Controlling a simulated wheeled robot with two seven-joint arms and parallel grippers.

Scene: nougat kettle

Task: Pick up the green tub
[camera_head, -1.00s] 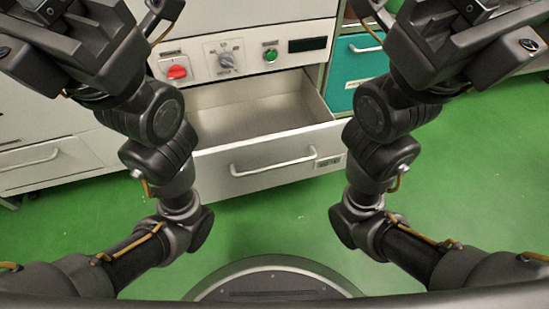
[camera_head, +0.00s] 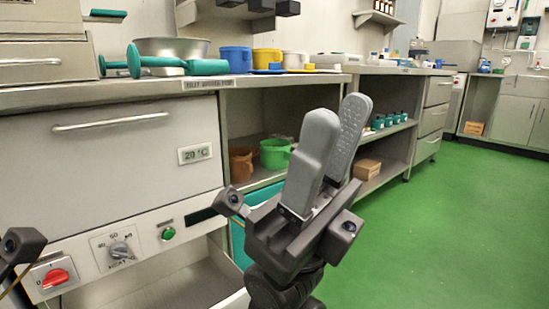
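A bright green tub (camera_head: 274,154) stands upright on the shelf under the counter, right of the oven-like cabinet and beside a brown tub (camera_head: 241,164). My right gripper (camera_head: 338,113) is in front of and to the right of the green tub. Its two grey fingers point up, apart, with nothing seen between them. It looks close to the tub in the picture but is nearer to me, not touching it. Of my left gripper only a dark block (camera_head: 20,246) shows at the left edge; its fingers are out of view.
The steel counter (camera_head: 130,93) holds a metal bowl (camera_head: 170,47), green-handled tools and blue and yellow tubs (camera_head: 235,60). A teal drawer (camera_head: 262,197) is below the shelf. A cardboard box (camera_head: 367,169) stands on a lower shelf. The green floor (camera_head: 440,230) at right is clear.

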